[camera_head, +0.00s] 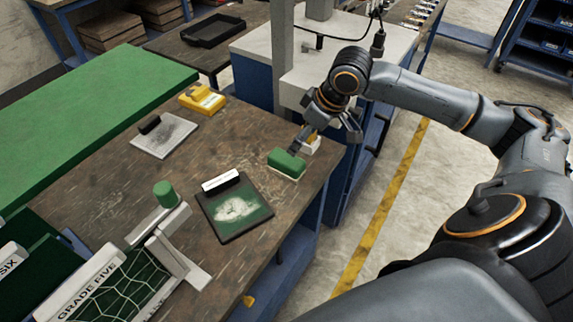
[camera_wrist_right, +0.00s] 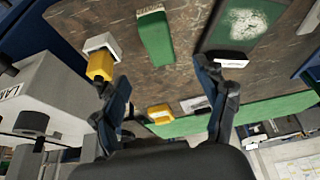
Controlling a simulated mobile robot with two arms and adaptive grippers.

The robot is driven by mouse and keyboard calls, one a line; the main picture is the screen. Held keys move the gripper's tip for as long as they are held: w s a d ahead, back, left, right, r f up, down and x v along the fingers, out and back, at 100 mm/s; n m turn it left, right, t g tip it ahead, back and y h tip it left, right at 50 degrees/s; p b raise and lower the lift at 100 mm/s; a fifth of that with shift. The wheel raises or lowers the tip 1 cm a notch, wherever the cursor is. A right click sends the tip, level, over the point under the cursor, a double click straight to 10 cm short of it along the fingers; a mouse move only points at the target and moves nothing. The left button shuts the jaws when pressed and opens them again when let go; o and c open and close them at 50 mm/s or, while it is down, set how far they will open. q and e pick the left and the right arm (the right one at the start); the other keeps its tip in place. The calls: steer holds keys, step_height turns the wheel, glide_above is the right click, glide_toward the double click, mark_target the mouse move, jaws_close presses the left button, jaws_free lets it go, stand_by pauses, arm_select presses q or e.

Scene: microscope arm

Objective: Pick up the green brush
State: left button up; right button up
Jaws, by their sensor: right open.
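The green brush (camera_head: 287,163), a green block with a pale underside, lies on the brown workbench near its right edge. It also shows in the right wrist view (camera_wrist_right: 155,38), beyond the fingertips. My right gripper (camera_head: 322,138) is over the bench's right edge, just behind and to the right of the brush. In the right wrist view its two fingers (camera_wrist_right: 158,76) are spread wide, with nothing held between them. One finger partly covers a small white and yellow object (camera_wrist_right: 100,64) beside the brush. My left gripper is not in view.
A dark slate (camera_head: 234,212) with a white smudge and a white-labelled block lies left of the brush. A grey plate (camera_head: 164,135), a yellow box (camera_head: 202,99) and a green cylinder (camera_head: 165,194) stand farther left. A white-topped cabinet (camera_head: 268,45) is behind the gripper.

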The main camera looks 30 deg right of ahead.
glide_above(287, 159)
steer(key=s+d, duration=0.2)
steer(key=f, duration=0.3)
steer(key=f+p, duration=0.1)
steer(key=f, duration=0.1)
steer(key=shift+w+a+f, duration=0.25)
steer(key=shift+f, duration=0.1)
steer(key=shift+w+a+f, duration=0.1)
steer(key=shift+a+f, duration=0.05)
steer(key=shift+f, duration=0.4)
steer(key=x, duration=0.2)
steer(key=p+x, duration=0.1)
steer(key=x, duration=0.1)
steer(key=shift+a+f, duration=0.1)
steer(key=shift+a, duration=0.15)
steer(key=shift+w+f, duration=0.15)
steer(key=shift+f, duration=0.4)
steer(key=shift+f+p, duration=0.2)
steer(key=shift+p, duration=0.3)
steer(key=shift+c, duration=0.4)
steer(key=c, duration=1.2)
